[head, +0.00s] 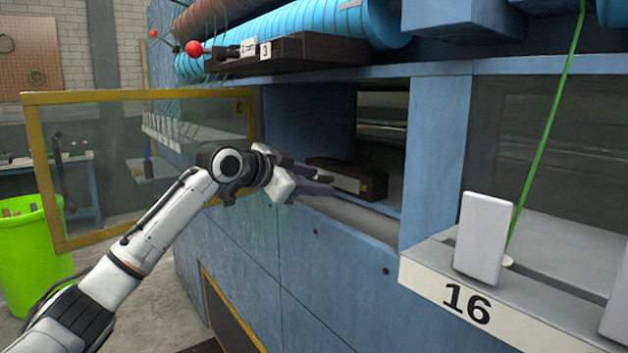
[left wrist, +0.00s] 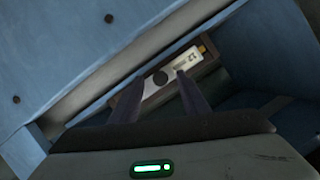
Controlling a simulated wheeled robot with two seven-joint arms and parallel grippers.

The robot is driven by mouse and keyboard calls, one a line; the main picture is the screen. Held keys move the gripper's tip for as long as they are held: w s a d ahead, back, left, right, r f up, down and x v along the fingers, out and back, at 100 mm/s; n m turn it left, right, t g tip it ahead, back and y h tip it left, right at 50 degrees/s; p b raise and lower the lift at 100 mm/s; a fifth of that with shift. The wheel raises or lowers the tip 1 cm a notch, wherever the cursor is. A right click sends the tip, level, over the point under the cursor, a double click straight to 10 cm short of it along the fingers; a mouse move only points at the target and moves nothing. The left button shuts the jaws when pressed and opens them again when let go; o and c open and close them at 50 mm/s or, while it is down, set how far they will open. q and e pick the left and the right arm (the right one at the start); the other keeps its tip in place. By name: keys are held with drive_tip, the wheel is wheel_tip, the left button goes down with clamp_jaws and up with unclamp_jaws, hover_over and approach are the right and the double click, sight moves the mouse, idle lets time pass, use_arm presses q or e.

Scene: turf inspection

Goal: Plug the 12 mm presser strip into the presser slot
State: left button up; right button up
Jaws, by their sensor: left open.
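A dark brown block (head: 368,177) with a pale front plate lies in the open recess of the blue machine. In the left wrist view its pale plate (left wrist: 162,86) carries a "12" mark and a round dark spot. I take it for the 12 mm presser strip; I cannot tell whether it is seated in a slot. My left gripper (head: 325,183) is at the recess opening, in front of the block's left part. In the left wrist view its two dark fingers (left wrist: 158,88) are apart, with the plate showing between and beyond them. My right gripper is in neither view.
A yellow-framed clear door (head: 45,165) stands open at the left. A brown block marked "3" (head: 320,50) sits on the ledge above. A blue post (head: 433,150) borders the recess, and a ledge marked "16" (head: 425,280) with a white upright piece (head: 482,238) juts out at right.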

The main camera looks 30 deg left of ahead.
use_arm(q)
drive_tip(key=b+v, duration=0.2)
drive_tip(key=v, duration=0.8)
drive_tip(key=shift+r, duration=0.1)
